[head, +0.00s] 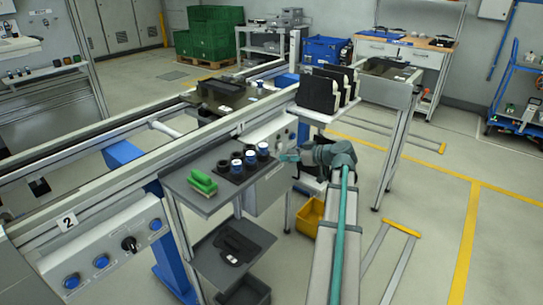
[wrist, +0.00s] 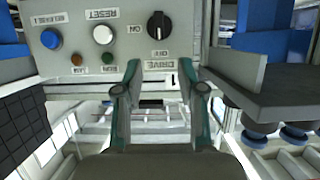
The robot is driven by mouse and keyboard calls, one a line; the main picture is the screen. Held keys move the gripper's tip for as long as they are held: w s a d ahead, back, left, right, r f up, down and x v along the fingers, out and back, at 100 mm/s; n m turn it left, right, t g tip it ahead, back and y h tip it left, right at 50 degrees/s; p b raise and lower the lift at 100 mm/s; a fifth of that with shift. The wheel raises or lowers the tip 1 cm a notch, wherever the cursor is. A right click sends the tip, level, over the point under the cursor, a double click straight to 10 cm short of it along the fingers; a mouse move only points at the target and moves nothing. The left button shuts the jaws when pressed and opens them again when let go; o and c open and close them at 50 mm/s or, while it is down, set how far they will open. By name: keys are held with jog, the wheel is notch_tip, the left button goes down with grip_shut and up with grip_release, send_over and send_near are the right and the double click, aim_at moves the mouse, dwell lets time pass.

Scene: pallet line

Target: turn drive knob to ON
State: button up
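The drive knob (wrist: 158,27) is a round black knob on a light grey panel (wrist: 80,20). In the wrist view its lettering is upside down: ON is at the knob's left, OFF and DRIVE below it. Its grip bar runs up and down in the picture, in line with OFF rather than ON. My gripper (wrist: 161,80) is open and empty, its two teal-edged fingers apart below the knob in the picture and not touching it. In the head view my gripper (head: 287,157) is beside the conveyor; the knob cannot be made out there.
A blue button (wrist: 51,38) and white RESET button (wrist: 103,34) sit beside the knob. A dark shelf (wrist: 265,85) juts in at right. In the head view a cart (head: 185,195) with dark cups stands left of my gripper; a yellow bin (head: 308,214) is below.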

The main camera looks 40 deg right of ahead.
jog(key=x, duration=0.9)
jog(key=shift+w+f, duration=0.2)
jog(key=shift+w, duration=0.15)
grip_shut()
